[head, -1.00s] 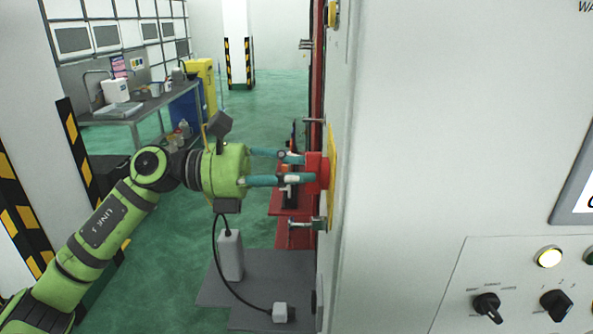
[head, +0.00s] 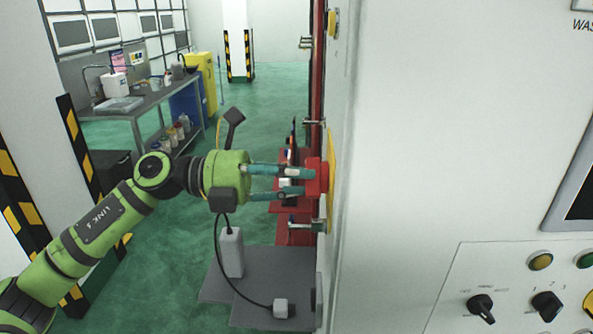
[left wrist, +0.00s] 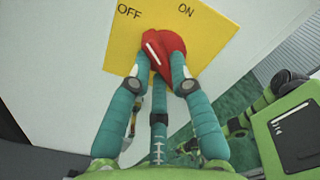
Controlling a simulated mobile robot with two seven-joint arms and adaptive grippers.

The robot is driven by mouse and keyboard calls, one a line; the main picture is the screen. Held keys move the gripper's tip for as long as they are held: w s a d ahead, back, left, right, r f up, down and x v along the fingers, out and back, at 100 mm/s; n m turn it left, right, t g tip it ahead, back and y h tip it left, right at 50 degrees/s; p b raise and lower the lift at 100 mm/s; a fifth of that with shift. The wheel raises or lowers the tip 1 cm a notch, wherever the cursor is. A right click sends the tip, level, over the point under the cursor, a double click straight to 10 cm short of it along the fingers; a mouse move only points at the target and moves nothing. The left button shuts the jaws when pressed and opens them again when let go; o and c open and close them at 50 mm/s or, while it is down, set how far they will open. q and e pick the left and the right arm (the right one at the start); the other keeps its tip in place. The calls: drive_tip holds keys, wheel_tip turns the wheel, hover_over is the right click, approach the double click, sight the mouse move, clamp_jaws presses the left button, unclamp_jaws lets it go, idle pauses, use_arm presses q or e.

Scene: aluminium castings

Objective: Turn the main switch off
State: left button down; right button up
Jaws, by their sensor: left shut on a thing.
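The main switch is a red knob (head: 317,177) on a yellow plate (head: 331,182) on the side of the light grey cabinet. In the left wrist view, the red knob (left wrist: 165,48) sits on the yellow plate (left wrist: 232,28) marked OFF at the left and ON at the right. The knob's white line lies on its left side and points up toward OFF. My left gripper (head: 302,181) is shut on the knob, with its teal fingers around it, also in the left wrist view (left wrist: 159,68). My right gripper is not in view.
The cabinet front (head: 440,130) fills the right side, with a dark screen (head: 577,200), an unlit yellow lamp (head: 540,261) and black rotary knobs (head: 481,307). A metal bench (head: 150,104) and striped posts stand at the left. Green floor lies between.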

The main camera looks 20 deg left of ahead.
use_arm(q)
drive_tip(key=shift+r+n, duration=0.1)
drive_tip(key=shift+n, duration=0.5)
drive_tip(key=shift+p, duration=0.3)
drive_tip(key=c, duration=1.1)
unclamp_jaws()
drive_tip(key=v, duration=1.2)
